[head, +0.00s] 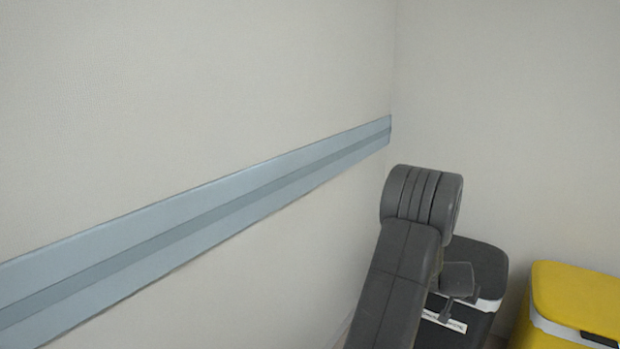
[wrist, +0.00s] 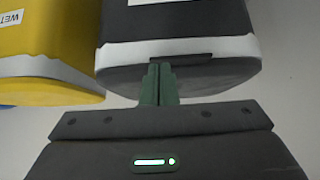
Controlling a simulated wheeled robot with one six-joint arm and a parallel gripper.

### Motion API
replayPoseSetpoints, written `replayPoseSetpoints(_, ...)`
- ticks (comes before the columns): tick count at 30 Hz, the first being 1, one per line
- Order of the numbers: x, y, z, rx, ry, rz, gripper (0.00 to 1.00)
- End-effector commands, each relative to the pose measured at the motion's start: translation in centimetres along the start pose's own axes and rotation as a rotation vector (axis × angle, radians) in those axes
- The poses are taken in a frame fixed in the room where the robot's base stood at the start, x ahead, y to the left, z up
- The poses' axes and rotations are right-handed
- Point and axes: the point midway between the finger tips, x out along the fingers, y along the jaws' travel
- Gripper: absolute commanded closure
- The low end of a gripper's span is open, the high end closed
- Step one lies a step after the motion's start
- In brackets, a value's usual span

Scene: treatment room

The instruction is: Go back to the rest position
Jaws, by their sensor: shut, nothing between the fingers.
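My gripper (wrist: 158,70) shows in the wrist view with its two green fingers together and nothing between them. The fingertips overlap the picture of the lid of a dark grey bin (wrist: 190,20); I cannot tell whether they touch it. In the head view my dark arm reaches up from the bottom edge and bends over near the room's corner. Its end hangs in front of the dark bin (head: 487,263), hiding part of it. The fingers are too small to make out clearly there.
A yellow bin (head: 575,300) stands to the right of the dark one. It also shows in the wrist view (wrist: 45,45), with a white label. A pale blue rail (head: 200,220) runs along the left wall. The corner's walls close in behind the bins.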

Motion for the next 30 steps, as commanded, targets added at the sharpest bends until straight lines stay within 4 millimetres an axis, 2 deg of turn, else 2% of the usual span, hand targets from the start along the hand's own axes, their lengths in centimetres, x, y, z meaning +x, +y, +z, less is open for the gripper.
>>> replayPoseSetpoints(6,3.4,0.0,0.4,0.001,-0.011,0.000,1.00)
replayPoseSetpoints(12,5.4,0.0,0.5,0.001,-0.016,0.000,1.00)
replayPoseSetpoints(18,6.3,0.0,0.6,0.000,-0.017,0.000,1.00)
replayPoseSetpoints(30,6.3,-0.1,0.8,-0.001,-0.020,0.000,1.00)
